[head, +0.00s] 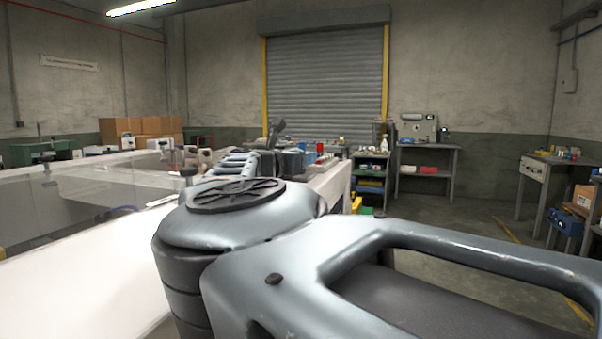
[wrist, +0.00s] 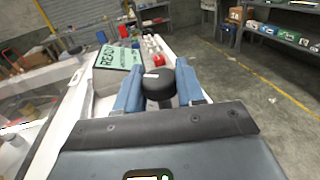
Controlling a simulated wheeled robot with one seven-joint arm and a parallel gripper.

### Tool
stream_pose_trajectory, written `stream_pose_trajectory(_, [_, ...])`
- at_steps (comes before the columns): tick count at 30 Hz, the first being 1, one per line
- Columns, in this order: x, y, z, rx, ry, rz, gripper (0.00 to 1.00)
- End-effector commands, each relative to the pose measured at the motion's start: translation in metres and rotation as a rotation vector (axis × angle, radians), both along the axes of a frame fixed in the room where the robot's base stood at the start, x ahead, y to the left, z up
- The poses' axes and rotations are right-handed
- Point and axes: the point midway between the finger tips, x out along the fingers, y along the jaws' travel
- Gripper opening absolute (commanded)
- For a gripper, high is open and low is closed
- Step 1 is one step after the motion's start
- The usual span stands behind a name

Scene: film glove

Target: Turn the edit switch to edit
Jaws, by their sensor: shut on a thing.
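In the wrist view my gripper (wrist: 158,74) has its two blue fingers on either side of a black round knob (wrist: 158,88), shut on it. The knob carries a small white mark near its top; I cannot read a position from it. A green panel reading READY (wrist: 118,57) lies just beyond the left finger. A red button (wrist: 160,60) shows just past the knob. In the head view my own arm fills the foreground, and I cannot make out the knob or the fingertips there.
A long white bench (head: 90,260) runs along the left. Beyond it stand cardboard boxes (head: 140,126) and a closed roller shutter (head: 325,85). A workbench (head: 428,150) stands at the back right. Open floor (head: 470,220) lies to the right.

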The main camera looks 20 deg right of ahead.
Motion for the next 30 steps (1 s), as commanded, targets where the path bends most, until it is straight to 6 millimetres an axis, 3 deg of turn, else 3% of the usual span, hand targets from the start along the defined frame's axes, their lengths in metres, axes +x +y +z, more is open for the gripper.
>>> stream_pose_trajectory(22, [0.0014,0.0007,0.011,-0.01,-0.01,-0.046,0.07])
stream_pose_trajectory(23, [0.0014,0.0007,0.011,-0.01,-0.01,-0.046,0.4])
stream_pose_trajectory(30, [0.001,0.0007,0.0067,-0.006,-0.007,-0.047,0.6])
